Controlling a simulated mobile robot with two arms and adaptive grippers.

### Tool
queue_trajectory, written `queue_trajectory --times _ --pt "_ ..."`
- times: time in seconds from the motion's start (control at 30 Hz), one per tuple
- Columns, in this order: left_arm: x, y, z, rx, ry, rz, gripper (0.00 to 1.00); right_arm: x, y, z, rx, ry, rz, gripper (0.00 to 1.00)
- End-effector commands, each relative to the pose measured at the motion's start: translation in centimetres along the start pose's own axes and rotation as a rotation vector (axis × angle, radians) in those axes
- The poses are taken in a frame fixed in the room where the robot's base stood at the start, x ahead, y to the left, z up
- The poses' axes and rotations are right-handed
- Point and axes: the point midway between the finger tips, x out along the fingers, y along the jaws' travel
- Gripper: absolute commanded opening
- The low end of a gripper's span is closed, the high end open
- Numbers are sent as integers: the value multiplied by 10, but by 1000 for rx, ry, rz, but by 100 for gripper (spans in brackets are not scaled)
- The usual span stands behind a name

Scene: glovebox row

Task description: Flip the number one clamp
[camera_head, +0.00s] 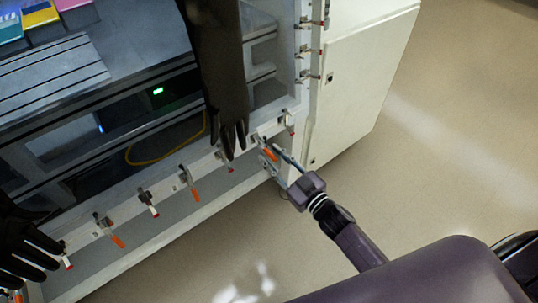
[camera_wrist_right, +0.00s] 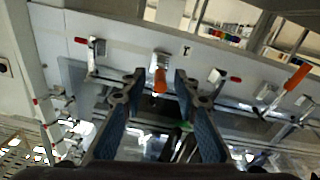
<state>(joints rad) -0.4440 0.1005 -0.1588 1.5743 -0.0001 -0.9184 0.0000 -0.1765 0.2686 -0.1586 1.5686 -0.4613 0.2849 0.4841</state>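Several toggle clamps sit along the glovebox's lower front frame, some with orange handles. One orange-handled clamp (camera_head: 270,154) is near the right corner, at my right gripper (camera_head: 276,160). In the right wrist view its orange handle (camera_wrist_right: 160,80) points towards the camera, between the two fingertips of my right gripper (camera_wrist_right: 158,78). The fingers stand apart, with gaps visible beside the handle. Other orange-handled clamps (camera_head: 193,193) and (camera_head: 116,239) are farther left. I cannot read which clamp is number one. My left gripper is not in view.
A long black glove (camera_head: 217,75) hangs just left of the right gripper; another black glove (camera_head: 22,250) is at far left. Small red-tipped clamps sit between the orange ones. A white cabinet side (camera_head: 355,80) stands right. The floor (camera_head: 440,170) is clear.

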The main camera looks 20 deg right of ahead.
Motion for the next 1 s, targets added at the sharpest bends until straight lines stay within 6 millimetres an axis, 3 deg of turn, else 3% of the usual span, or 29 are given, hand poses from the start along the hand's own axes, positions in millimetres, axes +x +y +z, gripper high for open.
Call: queue_trajectory --times 0.2,0.47,0.73,1.0 --pt "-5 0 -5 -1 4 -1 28 16 0 1 -1 -2 0 28" --pt "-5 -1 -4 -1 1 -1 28 18 0 1 0 -2 0 28" --pt "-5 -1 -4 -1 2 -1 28 17 0 1 0 -2 0 0" --pt "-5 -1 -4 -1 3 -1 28 17 0 1 0 -2 0 0"
